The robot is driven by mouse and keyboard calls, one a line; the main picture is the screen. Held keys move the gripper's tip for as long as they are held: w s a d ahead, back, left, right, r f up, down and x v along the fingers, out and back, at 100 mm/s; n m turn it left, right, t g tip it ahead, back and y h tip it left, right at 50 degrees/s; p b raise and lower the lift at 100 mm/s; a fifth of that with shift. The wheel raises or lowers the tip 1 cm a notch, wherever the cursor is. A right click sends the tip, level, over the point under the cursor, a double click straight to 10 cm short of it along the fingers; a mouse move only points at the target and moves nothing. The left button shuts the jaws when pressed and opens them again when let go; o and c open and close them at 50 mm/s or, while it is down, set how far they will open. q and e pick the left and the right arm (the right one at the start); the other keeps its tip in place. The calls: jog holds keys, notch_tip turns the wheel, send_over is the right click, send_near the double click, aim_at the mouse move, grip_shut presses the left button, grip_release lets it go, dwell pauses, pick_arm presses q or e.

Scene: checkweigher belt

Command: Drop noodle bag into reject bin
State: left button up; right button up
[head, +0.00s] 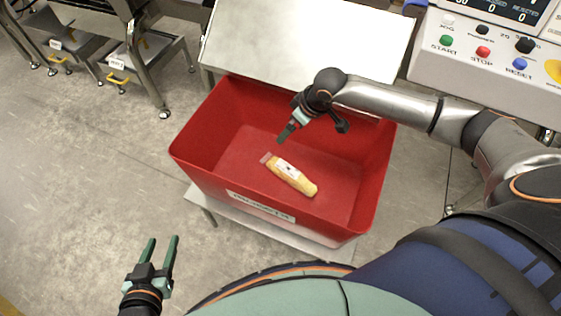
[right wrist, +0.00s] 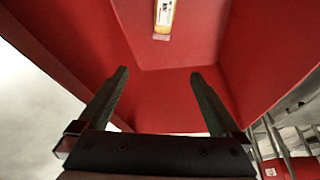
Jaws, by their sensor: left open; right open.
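A yellow noodle bag (head: 293,177) with a white label lies on the floor of the red reject bin (head: 212,190) in the head view. In the right wrist view the noodle bag (right wrist: 164,18) shows at the top, on the floor of the bin (right wrist: 175,100). My right gripper (head: 284,134) is over the bin, apart from the bag; its fingers (right wrist: 157,85) are spread with nothing between them. My left gripper (head: 160,240) is open and empty, outside the bin at lower left.
The bin stands on a low light-coloured stand (head: 262,222). A metal plate (head: 310,40) slopes behind the bin. A control panel (head: 490,62) with buttons is at upper right. Metal frames with trays (head: 125,62) stand at upper left. The floor at left is clear.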

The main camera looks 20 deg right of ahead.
pick_arm(q)
jog(key=s+p, duration=0.1)
jog(key=s+g+p, duration=0.1)
jog(key=f+g+p, duration=0.1)
jog(key=p, duration=0.1)
jog(key=shift+s+d, duration=0.4)
pick_arm(e)
jog(key=v, duration=1.2)
jog(key=shift+r, duration=0.2)
jog(key=shift+s, duration=0.15)
